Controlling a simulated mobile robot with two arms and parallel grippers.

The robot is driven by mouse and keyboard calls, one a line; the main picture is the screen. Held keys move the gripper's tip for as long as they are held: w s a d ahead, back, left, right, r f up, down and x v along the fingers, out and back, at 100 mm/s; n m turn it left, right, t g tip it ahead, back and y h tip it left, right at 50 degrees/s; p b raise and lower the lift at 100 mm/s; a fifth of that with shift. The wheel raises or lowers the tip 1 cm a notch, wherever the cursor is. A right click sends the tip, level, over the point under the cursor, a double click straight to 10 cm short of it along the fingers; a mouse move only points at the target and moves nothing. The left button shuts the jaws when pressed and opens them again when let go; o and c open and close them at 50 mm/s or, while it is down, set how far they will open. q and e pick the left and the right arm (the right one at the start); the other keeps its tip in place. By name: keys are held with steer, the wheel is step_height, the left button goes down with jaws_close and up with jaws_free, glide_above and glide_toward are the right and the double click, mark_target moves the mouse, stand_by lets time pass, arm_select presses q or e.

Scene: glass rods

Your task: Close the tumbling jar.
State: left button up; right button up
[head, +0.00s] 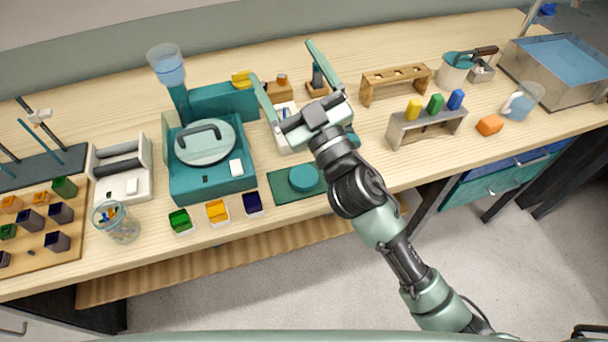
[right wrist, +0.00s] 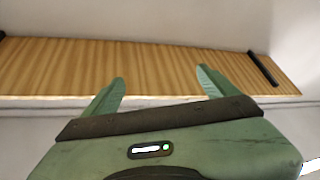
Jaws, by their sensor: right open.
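A clear glass jar (head: 116,224), open at the top with small pieces in its bottom, stands upright near the table's front edge at the left; I cannot tell for sure that it is the tumbling jar. A round teal lid-like disc (head: 304,177) lies on a green mat (head: 283,190) at the front middle. My right gripper (head: 282,60) is open and empty above the table, beyond the disc and apart from it. Its spread fingers also show in the right wrist view (right wrist: 160,76), with nothing between them. My left gripper is not in view.
A white roller device (head: 141,185) and a teal machine (head: 208,184) stand left of the mat. Small green, orange and blue trays (head: 217,212) line the front edge. Bare table lies right of the mat.

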steer(key=s+a+r+n+g+y, duration=0.1)
steer(key=s+a+n+g+y, duration=0.2)
steer(key=a+n+g+y, duration=0.3)
steer(key=s+a+r+n+g+y, duration=0.1)
steer(key=s+a+n+g+y, duration=0.3)
steer(key=a+n+g, duration=0.4)
steer(key=s+a+f+n+g+h, duration=0.2)
steer(key=f+n+g+h, duration=0.1)
steer(key=f+n+g, duration=0.15)
steer(key=s+a+f+n+g+h, duration=0.3)
steer(key=f, duration=0.2)
steer(key=w+d+f+h, duration=0.6)
steer(key=d+f+h, duration=0.5)
steer(key=d+f, duration=0.15)
steer(key=w+d+h, duration=0.1)
steer(key=d, duration=0.2)
steer(key=w+d+m+t+h, duration=0.1)
steer(key=w+d+h, duration=0.1)
steer(key=w+d+t+h, duration=0.1)
steer(key=w+d, duration=0.1)
steer(key=d, duration=0.1)
steer(key=shift+w+d+h, duration=0.15)
steer(key=shift+d+h, duration=0.2)
steer(key=shift+h, duration=0.05)
steer(key=shift+w+d+m, duration=0.1)
steer(key=shift+d+m, duration=0.15)
steer(key=shift+d, duration=0.1)
